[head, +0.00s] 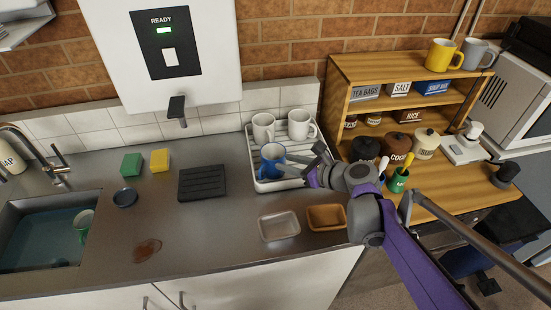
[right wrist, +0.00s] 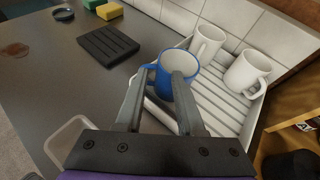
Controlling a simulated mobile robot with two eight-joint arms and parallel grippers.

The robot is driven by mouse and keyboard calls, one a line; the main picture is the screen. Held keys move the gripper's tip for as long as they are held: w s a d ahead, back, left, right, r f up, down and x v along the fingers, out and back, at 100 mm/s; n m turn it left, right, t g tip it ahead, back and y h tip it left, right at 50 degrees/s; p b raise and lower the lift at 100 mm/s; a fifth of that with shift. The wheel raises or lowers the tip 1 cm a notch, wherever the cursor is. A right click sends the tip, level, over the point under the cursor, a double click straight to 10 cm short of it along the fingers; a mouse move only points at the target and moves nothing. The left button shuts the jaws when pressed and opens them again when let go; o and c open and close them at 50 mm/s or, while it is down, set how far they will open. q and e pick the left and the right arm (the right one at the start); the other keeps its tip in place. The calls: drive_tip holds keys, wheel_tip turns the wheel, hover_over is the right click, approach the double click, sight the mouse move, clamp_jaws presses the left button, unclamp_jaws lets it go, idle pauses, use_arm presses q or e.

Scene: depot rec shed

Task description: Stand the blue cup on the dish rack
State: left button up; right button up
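The blue cup (head: 270,164) stands upright at the front left of the white dish rack (head: 298,183), beside two white mugs. In the right wrist view the blue cup (right wrist: 176,90) has its handle towards the left. My right gripper (head: 288,164) is at the cup, its fingers spread apart. In the right wrist view one finger overlaps the cup's front and the other is left of the handle. Contact with the cup cannot be made out. The cup's base is partly hidden by the fingers. My left gripper is not in view.
Two white mugs (head: 263,128) (head: 301,125) stand at the rack's back. A black ribbed mat (head: 202,183) lies left of it; a clear tray (head: 279,226) and a brown tray (head: 326,217) lie in front. The sink (head: 40,235) is far left, a wooden shelf (head: 337,100) right.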

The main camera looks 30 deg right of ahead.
drive_tip(key=shift+v, duration=1.8)
